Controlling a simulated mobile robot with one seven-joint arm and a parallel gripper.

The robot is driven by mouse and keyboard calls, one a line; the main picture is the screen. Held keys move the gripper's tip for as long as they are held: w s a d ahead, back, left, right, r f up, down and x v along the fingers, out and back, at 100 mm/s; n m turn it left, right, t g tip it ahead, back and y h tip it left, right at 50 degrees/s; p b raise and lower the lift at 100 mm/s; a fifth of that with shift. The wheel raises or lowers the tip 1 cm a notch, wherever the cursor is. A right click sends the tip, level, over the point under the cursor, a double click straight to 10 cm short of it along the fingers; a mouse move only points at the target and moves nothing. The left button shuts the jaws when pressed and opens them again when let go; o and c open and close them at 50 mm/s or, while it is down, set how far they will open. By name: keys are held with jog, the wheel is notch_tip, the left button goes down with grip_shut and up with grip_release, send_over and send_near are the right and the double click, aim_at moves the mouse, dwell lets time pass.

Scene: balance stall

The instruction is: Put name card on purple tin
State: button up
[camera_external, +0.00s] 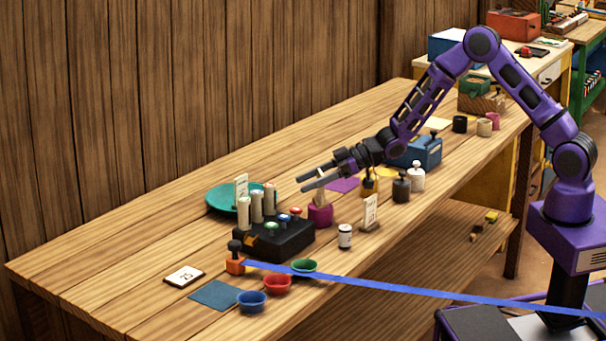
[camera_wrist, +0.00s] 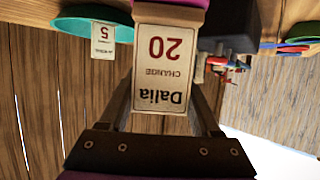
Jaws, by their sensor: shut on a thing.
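The name card (camera_wrist: 164,70), cream with "Dalia", "CHANGE" and a red "20", is between the fingers of my gripper (camera_wrist: 166,92) in the wrist view, where its print shows upside down. In the outside view my gripper (camera_external: 301,183) is shut on this card (camera_external: 321,187), which shows as a narrow pale shape above the purple tin (camera_external: 320,214). A strip of purple (camera_wrist: 184,3) shows beyond the card's edge in the wrist view. I cannot tell whether the card touches the tin.
A black box (camera_external: 272,238) with pale cylinders and coloured knobs stands beside the tin. A teal plate (camera_external: 218,198) with another card (camera_external: 241,190) is behind it. A card (camera_external: 370,212) stands right of the tin, near a white jar (camera_external: 345,236).

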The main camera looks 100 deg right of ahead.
jog(key=o, duration=1.4)
jog(key=shift+c, duration=0.2)
jog(key=shift+r+p, duration=0.25)
jog(key=shift+p, duration=0.05)
jog(key=v, duration=1.2)
jog(key=shift+p, duration=0.45)
jog(key=shift+f, duration=0.1)
